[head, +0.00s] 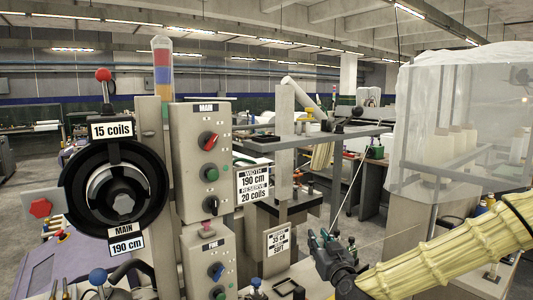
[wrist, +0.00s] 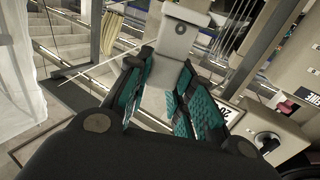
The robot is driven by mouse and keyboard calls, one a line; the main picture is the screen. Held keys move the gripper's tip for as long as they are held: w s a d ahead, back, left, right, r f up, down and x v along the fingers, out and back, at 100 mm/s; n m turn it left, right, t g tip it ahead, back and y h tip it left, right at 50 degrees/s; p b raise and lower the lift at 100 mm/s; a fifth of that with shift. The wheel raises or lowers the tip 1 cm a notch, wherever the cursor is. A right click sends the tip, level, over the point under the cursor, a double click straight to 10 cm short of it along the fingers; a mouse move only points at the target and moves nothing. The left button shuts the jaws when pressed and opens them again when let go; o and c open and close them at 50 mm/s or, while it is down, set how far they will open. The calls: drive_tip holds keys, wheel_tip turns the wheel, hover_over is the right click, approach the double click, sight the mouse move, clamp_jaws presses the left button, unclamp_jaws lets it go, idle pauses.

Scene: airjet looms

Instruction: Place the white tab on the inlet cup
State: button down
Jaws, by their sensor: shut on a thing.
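My gripper (head: 325,240) is in the lower middle of the head view, right of the post with the 35 cN sign. In the wrist view its teal-padded fingers (wrist: 170,78) are shut on a pale piece that looks like the white tab (wrist: 180,38). The piece has a round dark mark and sticks out beyond the fingertips. A thin white thread runs from the left to the fingertips. In the head view the tab is too small or hidden to make out. I cannot pick out the inlet cup with certainty in either view.
The control panel (head: 200,165) with knobs stands left of my gripper, with a black coil dial (head: 115,190) beside it. The post sign (head: 278,241) is close to my fingers. A clear guard panel (head: 465,130) is at the right. Thin threads cross near my gripper.

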drive_tip(key=shift+n+y, duration=0.4)
drive_tip(key=shift+y, duration=0.2)
drive_tip(key=r, duration=0.3)
drive_tip(key=a+r, duration=0.1)
drive_tip(key=r, duration=0.5)
drive_tip(key=shift+w+a+r, duration=0.15)
drive_tip(key=shift+w+r, duration=0.2)
drive_tip(key=s+a+r+n+g+y, duration=0.15)
drive_tip(key=s+r, duration=0.25)
drive_tip(key=r, duration=0.6)
drive_tip(key=s+a+r+n+g+y, duration=0.1)
drive_tip(key=s+a+r+y, duration=0.2)
drive_tip(key=r, duration=0.7)
drive_tip(key=s+a+r+n+g+y, duration=0.1)
drive_tip(key=s+r+n+y, duration=0.1)
drive_tip(key=s+r, duration=0.6)
drive_tip(key=shift+w+d+f+p+x, duration=0.4)
drive_tip(key=shift+d+p+x, duration=0.1)
drive_tip(key=shift+x, duration=2.5)
drive_tip(key=shift+w+d+f+p+x, duration=0.35)
drive_tip(key=shift+d+f+p+x, duration=0.15)
drive_tip(key=shift+x, duration=2.5)
drive_tip(key=shift+w+d+f+p+x, duration=0.35)
drive_tip(key=shift+d+p+x, duration=0.15)
drive_tip(key=shift+x, duration=2.5)
drive_tip(key=shift+s+a+f, duration=0.1)
drive_tip(key=shift+f, duration=0.05)
drive_tip(key=c, duration=1.2)
unclamp_jaws()
drive_tip(key=shift+c, duration=0.2)
